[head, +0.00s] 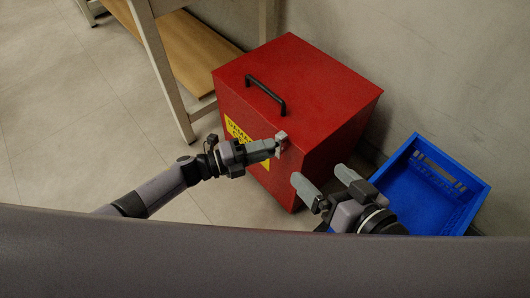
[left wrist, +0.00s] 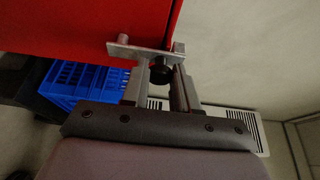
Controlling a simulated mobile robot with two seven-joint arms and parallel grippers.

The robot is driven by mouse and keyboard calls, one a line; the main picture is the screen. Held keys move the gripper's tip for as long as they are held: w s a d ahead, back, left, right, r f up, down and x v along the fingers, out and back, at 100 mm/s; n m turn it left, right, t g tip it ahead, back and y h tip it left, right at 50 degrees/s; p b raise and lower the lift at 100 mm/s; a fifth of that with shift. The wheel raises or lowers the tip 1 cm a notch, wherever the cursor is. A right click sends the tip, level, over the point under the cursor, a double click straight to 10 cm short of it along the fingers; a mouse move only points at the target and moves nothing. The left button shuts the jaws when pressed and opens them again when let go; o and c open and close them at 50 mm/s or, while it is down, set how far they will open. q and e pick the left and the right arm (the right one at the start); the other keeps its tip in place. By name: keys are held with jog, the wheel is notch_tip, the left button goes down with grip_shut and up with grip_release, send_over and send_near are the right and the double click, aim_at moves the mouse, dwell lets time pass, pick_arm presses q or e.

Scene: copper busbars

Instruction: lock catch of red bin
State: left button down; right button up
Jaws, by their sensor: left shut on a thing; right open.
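The red bin (head: 305,85) stands on the floor with its lid down, a black handle (head: 266,94) on top and a yellow label (head: 236,131) on its front. Its catch is a small grey metal plate (head: 282,136) at the front right edge. In the left wrist view the catch plate (left wrist: 135,51) lies across the edge of the red panel, with a black knob (left wrist: 159,72) below it. My left gripper (head: 276,147) is shut on the catch's knob, its fingers on either side. My right gripper (head: 321,177) is open and empty, in front of the bin's right side.
A blue crate (head: 468,185) stands on the floor right of the bin, close to my right gripper. A table with a pale leg (head: 163,75) and wooden lower shelf (head: 190,50) stands behind left. A wall rises behind the bin. The floor at left is clear.

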jog(key=shift+d, duration=0.1)
dwell(0.4)
pick_arm(q)
jog(key=c, duration=0.9)
grip_release()
jog(key=shift+o, duration=0.2)
jog(key=shift+a, duration=0.15)
jog(key=p+v, duration=0.1)
jog(key=v, duration=0.6)
pick_arm(e)
jog(key=shift+s+d+f+h, duration=0.2)
jog(key=shift+d+h, duration=0.1)
jog(key=shift+h, duration=0.1)
